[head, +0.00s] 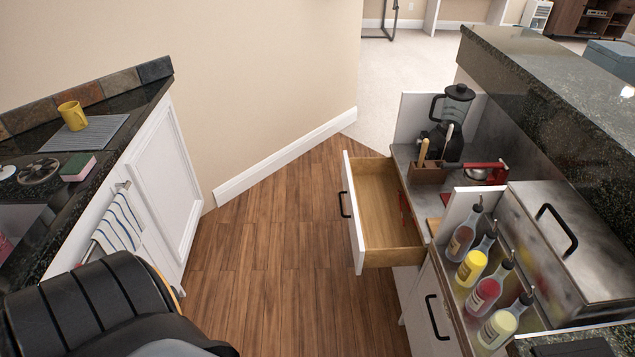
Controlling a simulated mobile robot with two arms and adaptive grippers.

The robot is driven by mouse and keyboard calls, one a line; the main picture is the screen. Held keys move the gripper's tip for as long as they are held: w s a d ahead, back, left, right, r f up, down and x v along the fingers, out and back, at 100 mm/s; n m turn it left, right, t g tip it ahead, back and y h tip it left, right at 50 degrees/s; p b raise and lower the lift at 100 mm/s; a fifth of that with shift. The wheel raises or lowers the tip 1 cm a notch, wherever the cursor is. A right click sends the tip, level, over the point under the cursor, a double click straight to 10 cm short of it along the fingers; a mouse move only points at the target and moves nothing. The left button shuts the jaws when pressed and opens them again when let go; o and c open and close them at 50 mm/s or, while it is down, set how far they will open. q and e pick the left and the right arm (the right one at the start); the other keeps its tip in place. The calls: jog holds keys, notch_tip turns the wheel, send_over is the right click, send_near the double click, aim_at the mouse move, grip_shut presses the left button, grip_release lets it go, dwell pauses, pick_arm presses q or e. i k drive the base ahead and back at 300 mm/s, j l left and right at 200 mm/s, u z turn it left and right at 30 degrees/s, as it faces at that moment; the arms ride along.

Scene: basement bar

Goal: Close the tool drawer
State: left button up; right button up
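The tool drawer (379,205) stands pulled out from the right-hand counter, over the wood floor. It has a white front with a black handle (344,204) facing left and a bare light-wood inside; the part of it I see looks empty. A red item shows at its right end, by the counter. Neither of my grippers shows in the head view. A black part of my own body fills the lower left, well apart from the drawer.
The wood floor (275,245) left of the drawer is clear. Several sauce bottles (470,262) and a steel lidded box (575,245) stand on the right counter. A blender (457,105) and a wooden utensil holder (428,172) stand behind the drawer. The left counter holds a yellow mug (73,116).

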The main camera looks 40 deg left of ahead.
aim_at(379, 238)
jog(key=j+u, duration=0.25)
jog(key=u, duration=0.2)
jog(key=i+j+u, duration=0.2)
jog(key=u, duration=0.3)
jog(key=i+j+z, duration=0.45)
jog(key=j, duration=0.25)
jog(key=i+j+z, duration=0.2)
jog(key=i+j, duration=0.1)
jog(key=j, duration=0.1)
